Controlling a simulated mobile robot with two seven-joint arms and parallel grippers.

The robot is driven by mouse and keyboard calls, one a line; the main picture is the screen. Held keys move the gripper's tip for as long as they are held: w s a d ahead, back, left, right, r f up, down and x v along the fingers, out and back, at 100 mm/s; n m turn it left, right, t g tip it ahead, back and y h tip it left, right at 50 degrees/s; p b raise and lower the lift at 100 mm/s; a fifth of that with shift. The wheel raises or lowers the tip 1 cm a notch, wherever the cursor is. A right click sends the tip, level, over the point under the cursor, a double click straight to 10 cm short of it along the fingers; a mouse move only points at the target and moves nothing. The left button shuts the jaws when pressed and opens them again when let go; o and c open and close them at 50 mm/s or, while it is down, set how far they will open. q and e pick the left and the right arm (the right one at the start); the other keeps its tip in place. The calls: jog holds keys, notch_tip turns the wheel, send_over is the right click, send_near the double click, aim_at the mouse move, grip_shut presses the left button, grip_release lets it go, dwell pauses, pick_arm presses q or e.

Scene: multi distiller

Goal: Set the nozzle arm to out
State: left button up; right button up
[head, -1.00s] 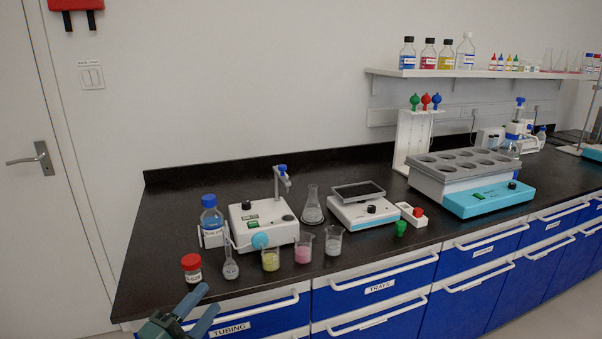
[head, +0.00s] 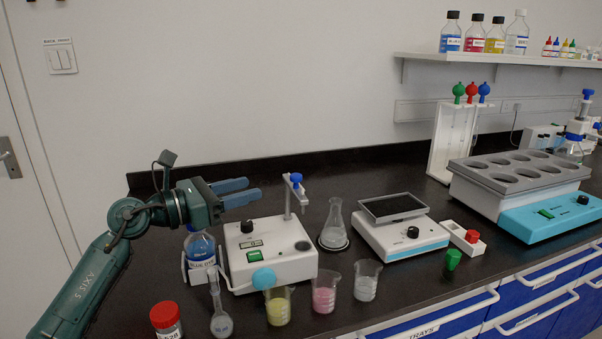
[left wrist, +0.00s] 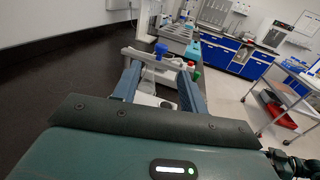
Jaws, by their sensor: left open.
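The nozzle arm (head: 299,190) is a short grey arm with a blue knob at the top of an upright post on a white dispenser unit (head: 268,252). It points toward the front right in the head view. The blue knob (left wrist: 160,50) also shows between my fingers in the left wrist view. My left gripper (head: 255,191) is open and empty, level with the knob and to its left, with the fingers pointing at the post. The gripper (left wrist: 157,78) shows its two spread fingers in the left wrist view. My right gripper is out of view.
A blue-capped bottle (head: 201,249) stands below my left gripper. A flask (head: 334,225) and a balance (head: 398,225) stand right of the unit. Beakers with yellow (head: 278,306), pink (head: 324,295) and clear (head: 366,280) contents line its front. Behind the unit the bench is clear.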

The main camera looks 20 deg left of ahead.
aim_at(291, 177)
pick_arm(q)
jog(key=p+x, duration=0.2)
jog(key=x, duration=1)
jog(key=shift+d, duration=0.15)
jog(key=shift+c, duration=0.3)
grip_shut()
